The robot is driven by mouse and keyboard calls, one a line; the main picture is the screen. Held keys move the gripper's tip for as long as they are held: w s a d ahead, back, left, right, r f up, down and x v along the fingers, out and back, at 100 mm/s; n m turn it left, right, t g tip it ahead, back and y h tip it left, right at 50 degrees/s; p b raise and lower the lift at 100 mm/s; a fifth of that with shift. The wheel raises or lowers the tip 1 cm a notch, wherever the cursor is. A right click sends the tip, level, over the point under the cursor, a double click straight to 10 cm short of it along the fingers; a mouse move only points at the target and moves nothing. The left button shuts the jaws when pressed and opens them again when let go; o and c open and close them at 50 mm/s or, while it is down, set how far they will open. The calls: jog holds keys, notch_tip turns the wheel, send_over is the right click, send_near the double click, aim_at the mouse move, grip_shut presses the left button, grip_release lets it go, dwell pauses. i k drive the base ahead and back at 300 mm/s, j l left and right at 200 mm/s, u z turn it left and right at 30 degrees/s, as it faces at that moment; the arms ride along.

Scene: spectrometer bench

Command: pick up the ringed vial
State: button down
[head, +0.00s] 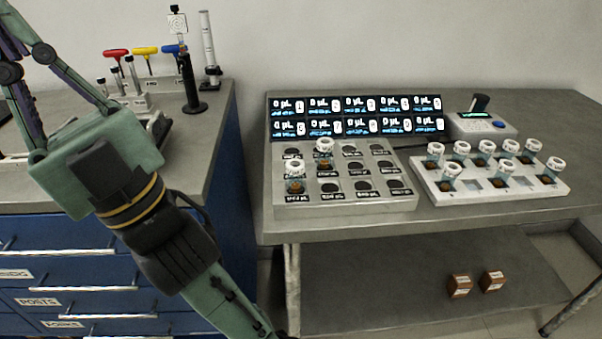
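Several small glass vials with white ring-shaped caps are in view, and I cannot tell which one is the ringed vial. Two stand in the grey metal block (358,208): one in its back row (324,155) and one nearer the front left (295,176). The others stand in the white rack (522,191) on the right, such as a front-left vial (450,175). My gripper (28,60) is at the upper left, far from the vials, over the left bench. Its fingers point up and left, and their tips are cut off by the picture edge.
Numbered displays (356,117) stand behind the metal block. A small instrument (482,124) sits behind the white rack. The left bench carries posts (190,85) and coloured-handle tools (145,51). A gap separates the benches.

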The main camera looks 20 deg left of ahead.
aim_at(295, 167)
jog(key=u, duration=0.55)
jog(key=k+l+u, duration=0.1)
jog(key=l+u, duration=0.15)
jog(key=u, duration=0.25)
jog(key=k+l+u, duration=0.15)
jog(key=u, duration=0.35)
jog(key=k+l, duration=0.1)
